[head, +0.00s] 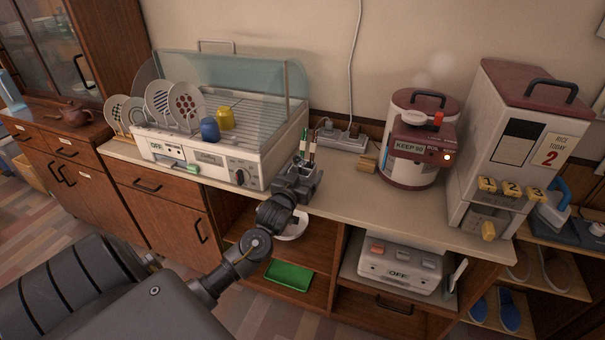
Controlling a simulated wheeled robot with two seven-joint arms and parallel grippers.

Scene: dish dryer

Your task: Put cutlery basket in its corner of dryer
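The dish dryer (213,157) stands on the counter with its clear cover tilted up. Plates (157,99) stand in its left part, with a blue cup (210,129) and a yellow cup (226,118) in the middle. The right part of its rack looks bare. Cutlery (312,150) with coloured ends stands upright just right of the dryer, outside it. My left gripper (299,178) is right at the foot of the cutlery. The basket is largely hidden or blends with the grey gripper, and I cannot tell whether the fingers are closed on it. My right gripper is not in view.
A power strip (341,138) lies behind the gripper. Open shelves below hold a white bowl (292,228) and a green tray (288,275).

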